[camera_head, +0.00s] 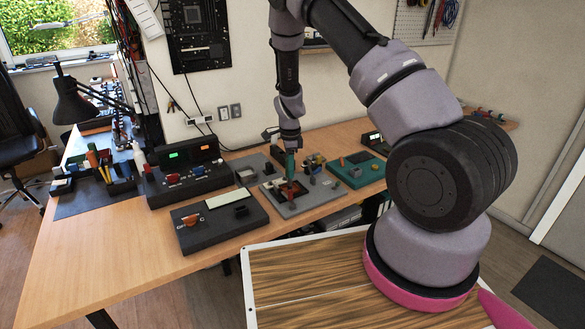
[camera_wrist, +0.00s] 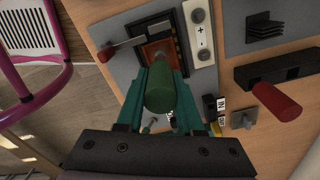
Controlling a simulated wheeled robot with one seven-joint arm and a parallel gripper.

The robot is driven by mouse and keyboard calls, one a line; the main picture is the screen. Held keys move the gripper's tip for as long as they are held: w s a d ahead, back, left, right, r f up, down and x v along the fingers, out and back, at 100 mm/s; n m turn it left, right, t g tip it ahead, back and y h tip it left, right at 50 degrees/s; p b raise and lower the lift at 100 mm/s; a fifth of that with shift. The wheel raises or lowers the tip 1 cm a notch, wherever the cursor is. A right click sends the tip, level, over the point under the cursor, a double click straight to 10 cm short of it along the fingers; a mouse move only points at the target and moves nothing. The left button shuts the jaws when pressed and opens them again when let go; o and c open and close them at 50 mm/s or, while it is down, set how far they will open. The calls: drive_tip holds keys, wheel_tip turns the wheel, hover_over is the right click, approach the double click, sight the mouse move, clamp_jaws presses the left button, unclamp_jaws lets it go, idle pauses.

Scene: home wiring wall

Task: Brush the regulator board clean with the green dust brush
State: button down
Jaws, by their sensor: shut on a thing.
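My gripper (camera_head: 290,163) points down over the grey plate on the bench. In the wrist view, its two teal fingers (camera_wrist: 162,75) are closed on the green dust brush (camera_wrist: 161,96), seen from its handle end. The regulator board (camera_wrist: 154,48) appears as an orange-brown board in a black frame just beyond the brush. The brush's bristles are hidden behind its handle and the fingers, so I cannot tell whether they touch the board. Any dust on the board is too small to make out.
A red-knobbed lever (camera_wrist: 104,54) crosses the board's left side, and a "+" terminal block (camera_wrist: 201,38) stands on its right. A red cylinder (camera_wrist: 277,102) sticks up farther right. A dark box with an orange switch (camera_head: 218,217) sits on the bench to the left.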

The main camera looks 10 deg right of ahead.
drive_tip(key=shift+s+a, duration=0.1)
drive_tip(key=shift+a, duration=0.15)
drive_tip(key=shift+d, duration=0.2)
drive_tip(key=shift+w+d+r, duration=0.15)
drive_tip(key=shift+w+d, duration=0.3)
drive_tip(key=shift+d, duration=0.2)
drive_tip(key=shift+s+a, duration=0.1)
drive_tip(key=shift+a, duration=0.05)
drive_tip(key=shift+s+a, duration=0.3)
drive_tip(key=shift+a, duration=0.45)
drive_tip(key=shift+w+d, duration=0.1)
drive_tip(key=shift+d, duration=0.15)
